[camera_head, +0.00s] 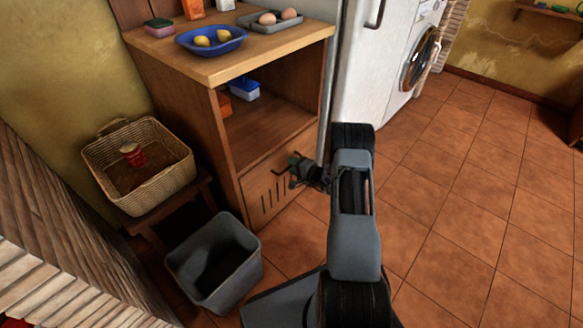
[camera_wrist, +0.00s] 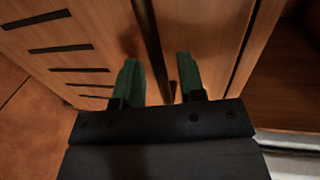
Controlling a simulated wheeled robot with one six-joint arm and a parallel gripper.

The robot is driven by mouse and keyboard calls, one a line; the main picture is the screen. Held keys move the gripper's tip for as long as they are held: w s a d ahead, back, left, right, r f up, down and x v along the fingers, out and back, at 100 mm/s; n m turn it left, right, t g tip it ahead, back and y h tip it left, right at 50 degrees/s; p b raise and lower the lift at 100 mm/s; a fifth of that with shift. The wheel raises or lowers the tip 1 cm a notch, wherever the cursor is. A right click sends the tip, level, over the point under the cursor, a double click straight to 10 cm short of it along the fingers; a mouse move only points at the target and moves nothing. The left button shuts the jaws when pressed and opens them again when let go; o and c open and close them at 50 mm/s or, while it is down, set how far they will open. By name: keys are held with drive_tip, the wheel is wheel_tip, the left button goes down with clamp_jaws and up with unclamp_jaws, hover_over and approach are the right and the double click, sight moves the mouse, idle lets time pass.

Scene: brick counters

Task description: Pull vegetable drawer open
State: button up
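The vegetable drawer (camera_head: 256,192) is the slotted wooden front at the bottom of the wooden cabinet, and it looks shut. In the wrist view, its slotted front (camera_wrist: 75,50) fills the left side. A dark bar handle (camera_wrist: 148,30) runs down between the two green fingers of my gripper (camera_wrist: 158,64). The fingers are apart, with a visible gap on either side of the handle. In the head view, my gripper (camera_head: 296,168) is right at the drawer's upper front and hides part of the handle (camera_head: 281,172).
A grey bin (camera_head: 252,262) stands on the floor left of my arm. A wicker basket (camera_head: 181,178) sits on a low stool beside the cabinet. A white fridge (camera_head: 358,75) stands right of the cabinet. The tiled floor (camera_head: 450,200) to the right is clear.

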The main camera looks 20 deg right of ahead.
drive_tip(key=shift+w+a, duration=0.2)
drive_tip(key=shift+w, duration=0.25)
drive_tip(key=shift+c, duration=0.4)
clamp_jaws()
drive_tip(key=shift+s+f, duration=0.1)
